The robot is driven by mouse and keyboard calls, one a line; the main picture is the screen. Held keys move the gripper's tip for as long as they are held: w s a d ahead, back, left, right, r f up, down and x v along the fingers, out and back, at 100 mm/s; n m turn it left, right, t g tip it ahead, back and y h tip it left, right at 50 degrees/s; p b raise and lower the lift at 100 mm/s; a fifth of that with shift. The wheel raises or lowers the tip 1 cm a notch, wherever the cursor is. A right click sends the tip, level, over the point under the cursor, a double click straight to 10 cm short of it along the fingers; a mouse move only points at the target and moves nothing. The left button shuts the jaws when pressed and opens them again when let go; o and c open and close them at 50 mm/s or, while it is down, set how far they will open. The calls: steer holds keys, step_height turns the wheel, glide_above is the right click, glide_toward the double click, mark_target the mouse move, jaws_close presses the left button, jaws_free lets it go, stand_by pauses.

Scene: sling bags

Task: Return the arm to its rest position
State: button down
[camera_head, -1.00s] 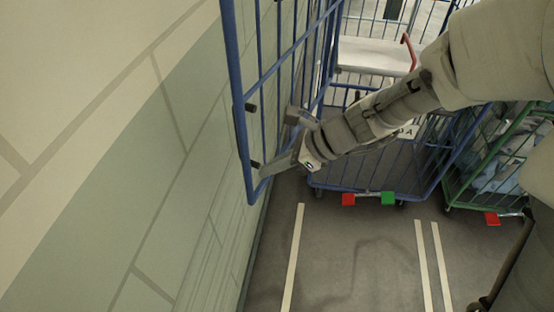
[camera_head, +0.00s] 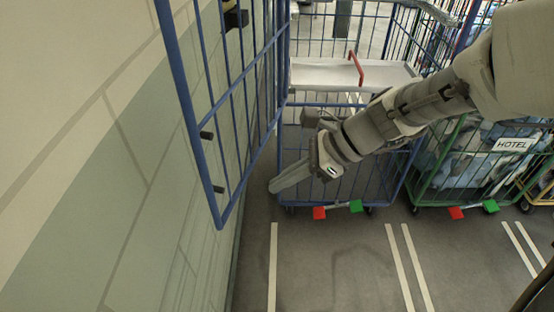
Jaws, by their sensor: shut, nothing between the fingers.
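My arm reaches in from the upper right in the head view. My gripper (camera_head: 275,187) is at its end, pointing left and slightly down, with its fingers together and nothing between them. It is in front of the lower part of a blue wire cage trolley (camera_head: 300,150). The open blue mesh door (camera_head: 212,120) of the trolley stands to the left of the gripper, near the wall, with a visible gap between the two.
A white shelf (camera_head: 330,73) with a red handle (camera_head: 357,68) is in the blue trolley. A green trolley (camera_head: 430,185) with bags and a HOTEL sign stands to the right. A tiled wall (camera_head: 90,180) runs along the left. The floor (camera_head: 330,265) in front is clear.

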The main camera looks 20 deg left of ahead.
steer(key=s+d+r+n+t+h, duration=0.2)
steer(key=d+n, duration=0.3)
steer(key=d, duration=0.3)
steer(key=s+d+r+n+t+h, duration=0.3)
steer(key=d+n+h, duration=0.1)
steer(key=d, duration=0.4)
steer(key=s+d+r+n+t+h, duration=0.2)
steer(key=d+n, duration=0.4)
steer(key=d, duration=0.2)
steer(key=shift+s+r+n+h, duration=0.25)
steer(key=shift+r+n+h, duration=0.1)
steer(key=shift+n+h, duration=0.05)
